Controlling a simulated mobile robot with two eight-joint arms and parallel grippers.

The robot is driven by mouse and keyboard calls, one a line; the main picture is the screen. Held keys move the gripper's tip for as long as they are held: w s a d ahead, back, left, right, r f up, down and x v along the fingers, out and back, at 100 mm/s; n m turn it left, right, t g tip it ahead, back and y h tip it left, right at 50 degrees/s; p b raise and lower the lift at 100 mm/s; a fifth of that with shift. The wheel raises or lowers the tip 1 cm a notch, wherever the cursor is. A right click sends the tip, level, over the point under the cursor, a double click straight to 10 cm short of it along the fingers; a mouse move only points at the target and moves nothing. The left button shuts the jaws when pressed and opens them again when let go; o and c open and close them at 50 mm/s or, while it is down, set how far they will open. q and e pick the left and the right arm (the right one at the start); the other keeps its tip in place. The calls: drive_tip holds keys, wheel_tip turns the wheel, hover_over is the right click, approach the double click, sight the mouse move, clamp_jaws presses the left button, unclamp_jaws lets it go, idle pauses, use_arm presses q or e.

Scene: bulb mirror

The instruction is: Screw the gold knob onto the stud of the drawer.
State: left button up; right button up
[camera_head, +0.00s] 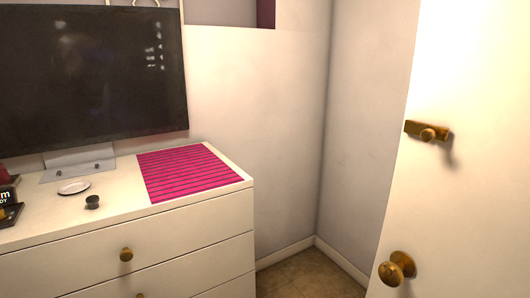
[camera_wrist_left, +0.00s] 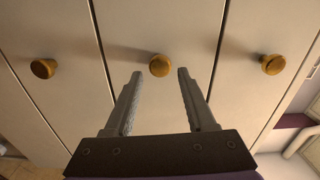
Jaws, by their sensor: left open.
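In the left wrist view, my left gripper (camera_wrist_left: 160,74) is open and empty. Its fingertips point at a round gold knob (camera_wrist_left: 160,65) on the middle drawer front, which shows between and just beyond them; I cannot tell whether they touch it. Two more gold knobs sit on the fronts to the left (camera_wrist_left: 43,68) and right (camera_wrist_left: 273,64). In the head view, a gold knob (camera_head: 126,254) is on the white dresser's upper drawer, and part of another (camera_head: 140,295) shows below. No bare stud is visible, and neither gripper shows in the head view.
A white dresser (camera_head: 225,214) carries a television (camera_head: 90,75), a pink striped mat (camera_head: 190,172), a white saucer (camera_head: 73,187) and a small dark round object (camera_head: 92,202). A door with a gold doorknob (camera_head: 397,269) and latch (camera_head: 427,132) stands at right. Bare floor (camera_head: 305,277) lies between.

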use_arm(q)
drive_tip(key=n, duration=2.7)
drive_tip(key=shift+b, duration=0.3)
drive_tip(key=shift+x, duration=1.5)
clamp_jaws()
drive_tip(key=shift+m+p, duration=0.35)
drive_tip(key=shift+m, duration=2.05)
